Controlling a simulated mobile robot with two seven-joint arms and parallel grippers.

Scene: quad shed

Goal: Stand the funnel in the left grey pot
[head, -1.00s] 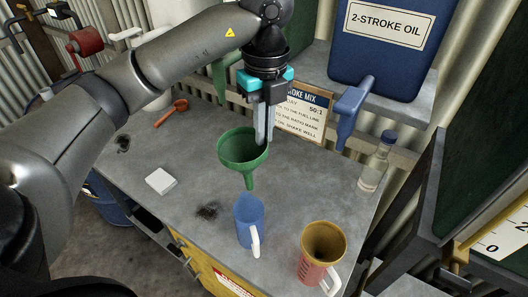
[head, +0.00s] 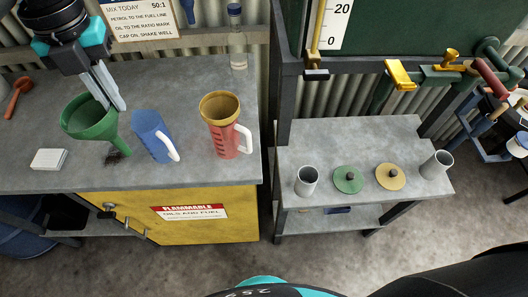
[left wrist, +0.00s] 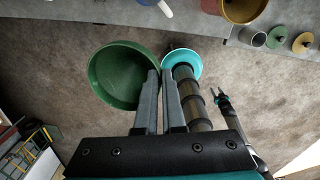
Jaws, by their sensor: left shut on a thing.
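The green funnel (head: 90,116) is held by its rim in my left gripper (head: 112,92), wide mouth up and spout down. It appears above the left bench, left of the blue jug. In the left wrist view the shut fingers (left wrist: 163,80) meet the right side of the funnel's rim (left wrist: 122,75). The left grey pot (head: 306,181) stands upright and open-topped at the left front of the low grey table. It also shows in the left wrist view (left wrist: 252,39). The funnel is well left of this pot. A small dark-and-teal part in the left wrist view may be my right gripper.
A blue jug (head: 152,136) and a red measuring jug with a yellow funnel (head: 220,108) stand between funnel and pot. On the low table (head: 350,138) are a green lid (head: 348,180), a yellow lid (head: 391,177) and the right grey pot (head: 437,164). A dark cabinet edge rises behind.

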